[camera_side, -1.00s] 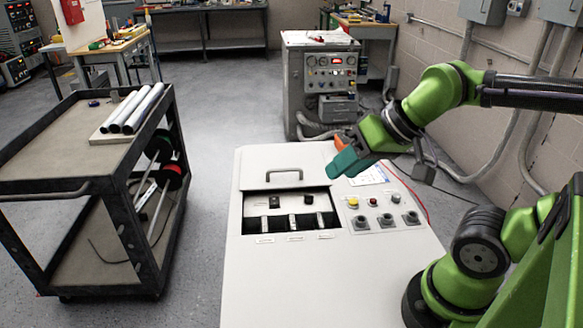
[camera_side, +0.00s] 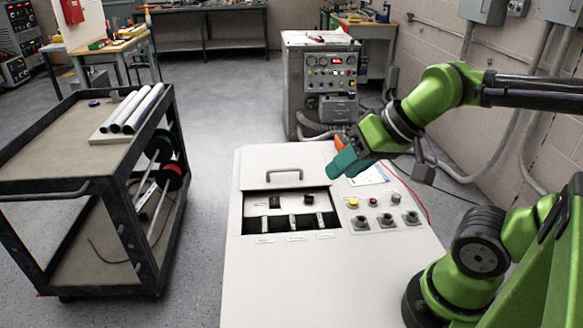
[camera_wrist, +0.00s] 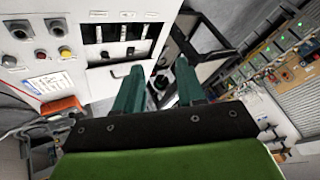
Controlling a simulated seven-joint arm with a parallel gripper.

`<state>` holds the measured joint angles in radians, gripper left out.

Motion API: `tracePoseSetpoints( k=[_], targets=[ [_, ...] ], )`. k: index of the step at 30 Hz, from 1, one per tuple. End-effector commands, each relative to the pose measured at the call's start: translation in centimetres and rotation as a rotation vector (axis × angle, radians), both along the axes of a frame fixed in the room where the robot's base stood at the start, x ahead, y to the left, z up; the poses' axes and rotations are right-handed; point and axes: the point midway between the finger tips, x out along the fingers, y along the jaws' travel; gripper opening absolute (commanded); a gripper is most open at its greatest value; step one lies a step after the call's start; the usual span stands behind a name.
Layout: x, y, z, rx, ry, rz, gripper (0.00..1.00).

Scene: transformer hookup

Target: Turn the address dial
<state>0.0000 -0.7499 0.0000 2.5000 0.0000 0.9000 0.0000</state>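A pale console (camera_side: 300,275) has a recessed panel with two small black knobs, a left one (camera_side: 275,199) and a right one (camera_side: 308,199). I cannot tell which of them is the address dial; no label is readable. In the wrist view, the console (camera_wrist: 40,15) appears turned over at upper left, with the two knobs (camera_wrist: 105,55) (camera_wrist: 130,51) small. My gripper (camera_side: 343,167) has teal fingers and hangs above the console's back right, to the right of the panel and apart from it. In the wrist view, my gripper (camera_wrist: 158,76) is open, with nothing between the fingers.
Several lever slots (camera_side: 292,222) sit in front of the knobs. A bar handle (camera_side: 285,172) stands behind them. Coloured buttons (camera_side: 373,201) and grey switches (camera_side: 387,220) lie to the right. A black cart (camera_side: 50,160) with pipes stands left, and an instrument cabinet (camera_side: 300,85) stands behind.

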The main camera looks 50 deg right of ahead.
Motion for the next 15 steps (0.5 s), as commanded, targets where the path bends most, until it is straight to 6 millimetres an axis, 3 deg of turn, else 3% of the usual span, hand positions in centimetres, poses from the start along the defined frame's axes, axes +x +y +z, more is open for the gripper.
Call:
tracePoseSetpoints(
  k=[7, 11, 15],
  targets=[
    [0.0, 0.0, 0.0, 0.0, 0.0, 0.0, 0.39],
    [0.1, 0.0, -0.3, 0.001, 0.014, 0.001, 0.56],
    [1.3, -0.5, -1.7, 0.017, 0.093, -0.015, 0.56]
  ],
)
